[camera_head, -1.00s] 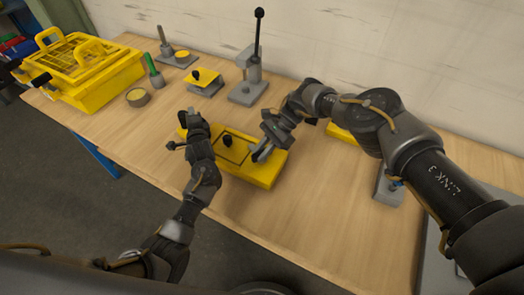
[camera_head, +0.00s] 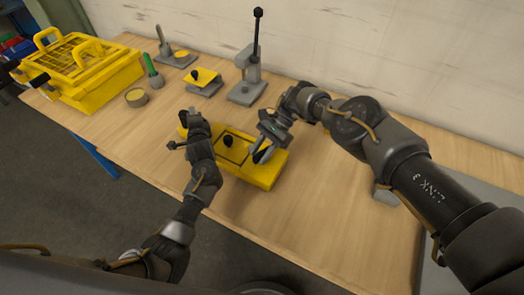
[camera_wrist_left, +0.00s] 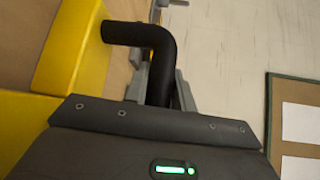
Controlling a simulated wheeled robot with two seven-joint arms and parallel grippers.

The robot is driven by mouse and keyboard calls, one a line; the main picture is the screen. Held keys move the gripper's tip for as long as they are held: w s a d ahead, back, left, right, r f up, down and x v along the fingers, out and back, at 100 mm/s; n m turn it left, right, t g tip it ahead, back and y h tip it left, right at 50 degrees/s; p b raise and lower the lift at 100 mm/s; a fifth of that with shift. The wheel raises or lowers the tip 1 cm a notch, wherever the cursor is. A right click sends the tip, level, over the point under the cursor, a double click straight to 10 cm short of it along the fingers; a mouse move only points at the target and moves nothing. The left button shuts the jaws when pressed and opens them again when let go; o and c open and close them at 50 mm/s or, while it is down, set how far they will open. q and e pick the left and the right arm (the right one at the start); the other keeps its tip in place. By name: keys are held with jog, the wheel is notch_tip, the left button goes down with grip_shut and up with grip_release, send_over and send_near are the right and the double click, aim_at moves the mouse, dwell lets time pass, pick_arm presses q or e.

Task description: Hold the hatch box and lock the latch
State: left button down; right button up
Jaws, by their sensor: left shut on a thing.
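The yellow hatch box (camera_head: 252,176) lies on the wooden table in front of me, with a black knob (camera_head: 228,141) on its dark-outlined lid. My left gripper (camera_head: 190,122) is at the box's left end, shut on a black bent handle (camera_wrist_left: 140,35). The box's yellow side (camera_wrist_left: 75,45) shows beside it in the left wrist view. My right gripper (camera_head: 261,153) points down over the right part of the box, close to its top. It covers that area, so the latch cannot be made out, nor whether the fingers are open or touch anything.
A yellow basket-like crate (camera_head: 90,75) is at the far left.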

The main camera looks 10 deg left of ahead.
jog(key=shift+o, duration=0.2)
jog(key=shift+d, duration=0.1)
jog(key=v, duration=0.7)
jog(key=shift+r, duration=0.25)
jog(key=shift+w+d, duration=0.15)
